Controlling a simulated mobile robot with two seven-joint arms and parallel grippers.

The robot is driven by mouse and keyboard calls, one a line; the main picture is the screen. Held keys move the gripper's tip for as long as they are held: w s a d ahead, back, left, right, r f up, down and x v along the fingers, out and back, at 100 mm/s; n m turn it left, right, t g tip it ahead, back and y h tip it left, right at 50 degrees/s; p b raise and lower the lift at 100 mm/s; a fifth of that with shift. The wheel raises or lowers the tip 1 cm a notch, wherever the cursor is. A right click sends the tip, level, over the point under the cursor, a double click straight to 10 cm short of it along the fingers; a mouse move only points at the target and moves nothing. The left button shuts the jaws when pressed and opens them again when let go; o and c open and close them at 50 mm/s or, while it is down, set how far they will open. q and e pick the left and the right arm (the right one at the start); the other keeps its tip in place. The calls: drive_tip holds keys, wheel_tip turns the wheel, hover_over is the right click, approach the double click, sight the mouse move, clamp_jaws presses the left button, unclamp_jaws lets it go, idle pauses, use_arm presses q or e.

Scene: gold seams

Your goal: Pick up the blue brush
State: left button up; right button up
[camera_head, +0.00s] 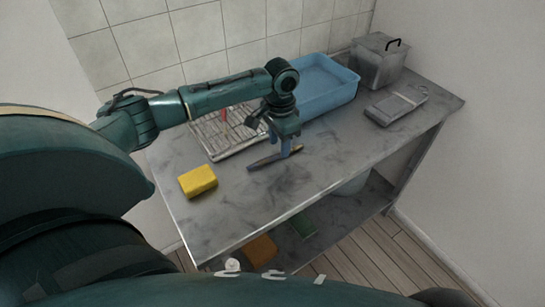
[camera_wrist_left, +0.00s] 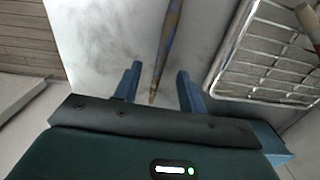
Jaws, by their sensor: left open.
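The blue brush (camera_head: 272,158) lies flat on the grey metal table, under my left gripper in the head view. Its blue and tan handle (camera_wrist_left: 169,45) also shows in the left wrist view, running up from between the fingers and out of the top edge. My left gripper (camera_head: 285,154) is open and points down at the brush. In the left wrist view the two blue fingers (camera_wrist_left: 158,78) stand apart on either side of the handle's end, with gaps on both sides. Part of the brush is hidden behind the gripper in the head view. My right gripper is not in view.
A yellow sponge (camera_head: 198,180) lies left of the brush. A wire rack (camera_head: 219,146) with a red-handled item stands behind it. A blue basin (camera_head: 345,90), a lidded metal container (camera_head: 377,65) and a grey flat item (camera_head: 396,107) are farther right. The table's front right is clear.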

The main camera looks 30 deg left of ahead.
sight(276, 156)
use_arm(q)
drive_tip(key=shift+w+f, duration=0.15)
drive_tip(key=shift+f, duration=1.2)
drive_tip(key=shift+c, duration=0.3)
clamp_jaws()
